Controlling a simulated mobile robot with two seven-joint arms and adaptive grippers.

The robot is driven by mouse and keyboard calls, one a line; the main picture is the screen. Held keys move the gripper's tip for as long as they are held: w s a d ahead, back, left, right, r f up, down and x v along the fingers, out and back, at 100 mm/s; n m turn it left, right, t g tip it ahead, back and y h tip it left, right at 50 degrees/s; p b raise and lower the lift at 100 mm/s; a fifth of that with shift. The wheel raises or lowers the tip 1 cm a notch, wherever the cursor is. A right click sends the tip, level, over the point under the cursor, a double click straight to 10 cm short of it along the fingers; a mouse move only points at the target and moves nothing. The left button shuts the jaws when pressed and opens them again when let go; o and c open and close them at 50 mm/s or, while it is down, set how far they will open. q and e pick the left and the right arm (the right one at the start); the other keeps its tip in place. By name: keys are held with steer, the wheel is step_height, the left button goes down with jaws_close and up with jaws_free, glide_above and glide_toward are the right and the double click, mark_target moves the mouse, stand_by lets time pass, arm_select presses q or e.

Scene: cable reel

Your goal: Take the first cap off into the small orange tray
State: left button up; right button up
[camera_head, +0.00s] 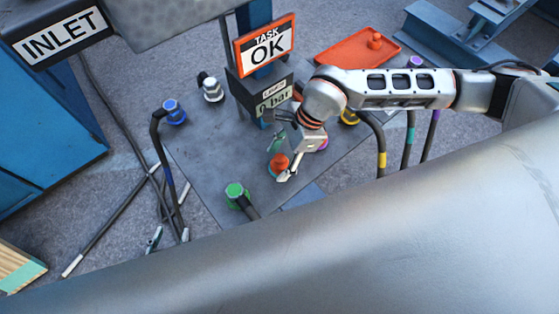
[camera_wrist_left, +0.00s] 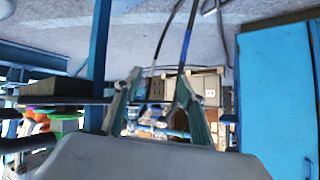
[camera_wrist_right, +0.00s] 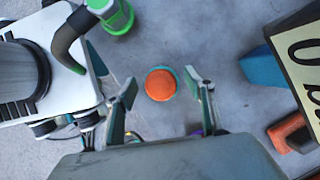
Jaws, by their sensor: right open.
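An orange cap (camera_head: 279,162) sits on the grey plate (camera_head: 215,150), and it also shows in the right wrist view (camera_wrist_right: 161,84). My right gripper (camera_head: 284,160) is open above it, with one finger to each side of the cap in the right wrist view; I cannot tell whether they touch. The small orange tray (camera_head: 335,52) lies at the back, right of the sign, and holds an orange cap-like piece (camera_head: 375,40). My left gripper (camera_head: 169,237) is mostly hidden below the plate's left edge; its fingers stand apart in the left wrist view (camera_wrist_left: 158,80).
Around the plate are a green connector (camera_head: 236,190), a blue one (camera_head: 174,111) and a white one (camera_head: 211,89), some with cables. A sign post (camera_head: 264,45) with a gauge box stands at the plate's back. Dark cables (camera_head: 408,145) hang at the right.

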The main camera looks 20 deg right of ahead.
steer(key=c, duration=1.2)
steer(key=shift+r, duration=0.1)
